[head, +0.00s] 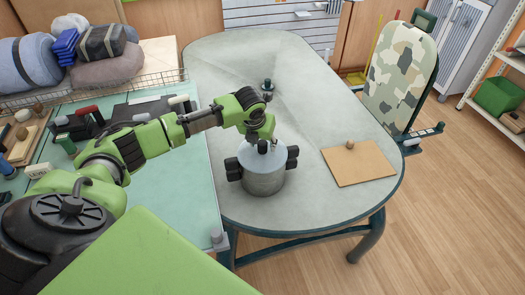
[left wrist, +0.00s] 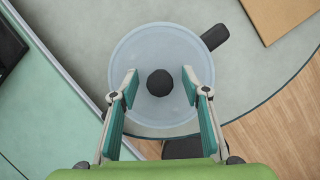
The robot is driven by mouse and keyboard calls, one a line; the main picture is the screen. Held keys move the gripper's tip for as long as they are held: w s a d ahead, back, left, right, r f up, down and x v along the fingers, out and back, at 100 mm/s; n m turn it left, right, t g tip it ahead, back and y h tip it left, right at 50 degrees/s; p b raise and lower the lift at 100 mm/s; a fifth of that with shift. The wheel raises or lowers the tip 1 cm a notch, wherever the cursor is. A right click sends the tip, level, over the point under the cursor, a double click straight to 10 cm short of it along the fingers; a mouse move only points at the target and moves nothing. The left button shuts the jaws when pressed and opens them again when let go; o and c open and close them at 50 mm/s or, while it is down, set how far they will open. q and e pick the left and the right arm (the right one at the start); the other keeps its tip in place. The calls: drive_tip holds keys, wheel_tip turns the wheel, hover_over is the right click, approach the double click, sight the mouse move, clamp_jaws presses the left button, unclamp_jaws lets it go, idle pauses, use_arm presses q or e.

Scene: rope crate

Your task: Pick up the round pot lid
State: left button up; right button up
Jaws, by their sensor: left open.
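The round pot lid (left wrist: 150,45) is pale, bluish and see-through, with a dark round knob (left wrist: 160,82) in its middle. It lies on a grey metal pot (head: 263,183) with dark handles, which stands on the grey table. My left gripper (left wrist: 159,80) is open above the lid. In the left wrist view its two fingers appear on either side of the knob, with a gap on both sides. My right gripper is not in view.
A small dark-topped object (head: 267,88) stands on the table behind the pot. A brown board (head: 358,165) with a small knob lies to the right. A green bench (head: 185,195) with tools is at the left.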

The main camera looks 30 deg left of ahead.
use_arm(q)
drive_tip(key=shift+w+f, duration=0.15)
drive_tip(key=shift+f, duration=0.25)
drive_tip(key=shift+c, duration=0.4)
clamp_jaws()
drive_tip(key=shift+r, duration=0.1)
